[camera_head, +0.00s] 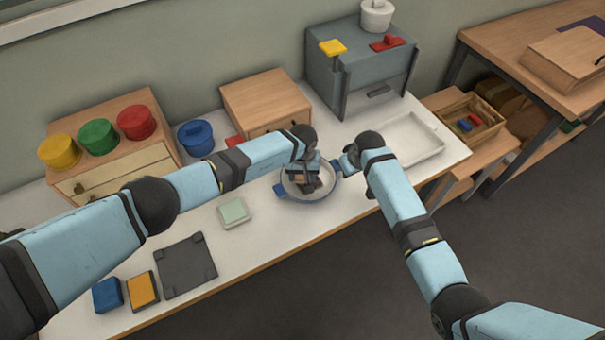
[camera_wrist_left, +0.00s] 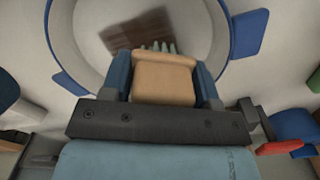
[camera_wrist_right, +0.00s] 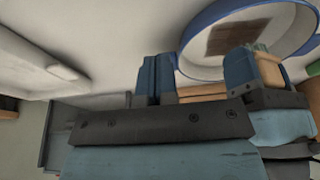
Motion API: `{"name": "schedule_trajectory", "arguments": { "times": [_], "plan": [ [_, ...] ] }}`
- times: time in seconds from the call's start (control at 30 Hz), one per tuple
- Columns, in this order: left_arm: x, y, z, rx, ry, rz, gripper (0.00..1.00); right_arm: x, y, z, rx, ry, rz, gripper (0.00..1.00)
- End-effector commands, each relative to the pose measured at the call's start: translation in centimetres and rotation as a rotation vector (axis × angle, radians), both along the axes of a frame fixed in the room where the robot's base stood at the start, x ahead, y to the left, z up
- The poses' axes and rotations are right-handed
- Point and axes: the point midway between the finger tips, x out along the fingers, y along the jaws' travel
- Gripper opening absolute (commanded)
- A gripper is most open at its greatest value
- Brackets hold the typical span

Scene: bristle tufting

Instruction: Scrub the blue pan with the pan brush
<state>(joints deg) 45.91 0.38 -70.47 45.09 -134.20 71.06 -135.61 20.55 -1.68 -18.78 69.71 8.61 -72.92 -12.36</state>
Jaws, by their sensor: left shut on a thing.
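The blue pan (camera_head: 312,198) stands on the white table, with a pale inside, a blue rim and blue side handles. A dark brown patch (camera_wrist_left: 140,38) shows on its floor. My left gripper (camera_head: 306,176) is over the pan, shut on the pan brush (camera_wrist_left: 165,75), a tan wooden block with pale green bristles pointing into the pan. The bristle tips lie near the patch; I cannot tell if they touch it. My right gripper (camera_head: 348,163) is just right of the pan near its right handle. Its fingers (camera_wrist_right: 157,80) are together with nothing visible between them.
A white tray (camera_head: 437,150) lies right of my right gripper. A pale green box (camera_head: 233,212) and dark mat (camera_head: 187,265) lie to the left. A lidded blue pot (camera_head: 196,138), wooden box (camera_head: 265,100) and grey cabinet (camera_head: 360,73) stand behind.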

Motion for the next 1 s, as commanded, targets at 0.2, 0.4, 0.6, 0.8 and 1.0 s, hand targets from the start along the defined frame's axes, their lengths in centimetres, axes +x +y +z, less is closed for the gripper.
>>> {"name": "schedule_trajectory", "arguments": {
  "times": [0.2,0.4,0.6,0.8,1.0],
  "plan": [
    [0.0,0.0,0.0,0.000,0.000,0.000,0.36,0.0,0.0,-0.5,0.000,0.001,0.000,0.00],
    [0.0,0.0,0.0,0.000,0.000,0.000,0.36,0.0,0.0,-0.9,0.000,0.000,0.000,0.00],
    [0.0,0.0,0.0,0.000,0.000,0.000,0.36,0.0,0.0,-1.2,0.000,0.000,0.000,0.00],
    [0.0,0.0,0.0,0.000,0.000,0.000,0.36,0.0,0.0,-1.7,0.000,0.001,0.000,0.00],
    [0.0,0.0,0.0,0.000,0.000,0.000,0.36,0.0,0.0,-2.1,0.000,0.000,0.000,0.00]
  ]
}}
